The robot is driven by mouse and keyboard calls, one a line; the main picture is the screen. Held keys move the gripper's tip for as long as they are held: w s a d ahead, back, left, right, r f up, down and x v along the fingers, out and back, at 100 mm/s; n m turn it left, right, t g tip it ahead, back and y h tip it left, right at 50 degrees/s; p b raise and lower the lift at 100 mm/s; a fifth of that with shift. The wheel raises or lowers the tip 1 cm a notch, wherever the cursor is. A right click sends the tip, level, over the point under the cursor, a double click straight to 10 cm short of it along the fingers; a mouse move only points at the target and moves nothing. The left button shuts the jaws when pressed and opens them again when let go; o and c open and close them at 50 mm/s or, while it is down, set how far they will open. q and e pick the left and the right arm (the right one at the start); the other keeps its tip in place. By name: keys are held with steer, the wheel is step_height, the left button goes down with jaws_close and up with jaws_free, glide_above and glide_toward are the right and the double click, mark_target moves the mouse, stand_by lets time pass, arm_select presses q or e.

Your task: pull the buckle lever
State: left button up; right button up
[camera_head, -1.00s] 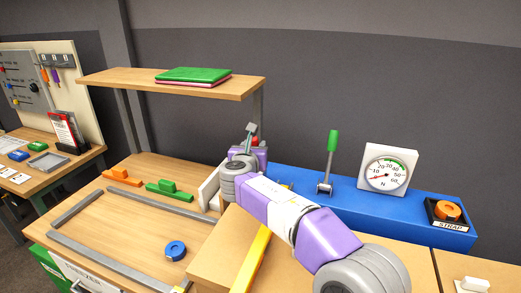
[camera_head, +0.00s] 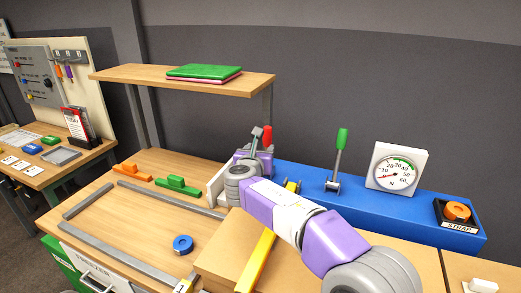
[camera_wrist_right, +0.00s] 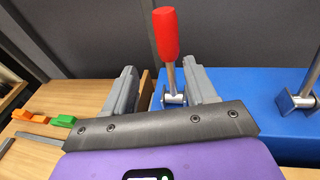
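A lever with a red handle (camera_wrist_right: 166,35) stands upright on the blue box (camera_wrist_right: 240,95) in the right wrist view. In the head view its red handle (camera_head: 267,134) shows just past my right gripper (camera_head: 257,140). My right gripper (camera_wrist_right: 158,70) is open, with its two grey fingers apart on either side of the lever's shaft. I cannot tell whether a finger touches it. A second lever with a green handle (camera_head: 342,138) stands farther right on the blue box (camera_head: 310,178). I cannot tell which lever is the buckle lever. My left gripper is not in view.
A dial gauge (camera_head: 396,167) and an orange strap roll (camera_head: 457,211) are at the right of the box. A yellow bar (camera_head: 260,255) lies beneath my right arm. A shelf (camera_head: 130,76) with green and pink items overhangs the bench at left.

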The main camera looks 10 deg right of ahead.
steer(key=shift+r, duration=0.15)
steer(key=shift+s, duration=0.1)
steer(key=v, duration=0.7)
steer(key=shift+s+a+p, duration=0.15)
steer(key=shift+p, duration=0.25)
steer(key=shift+r, duration=0.1)
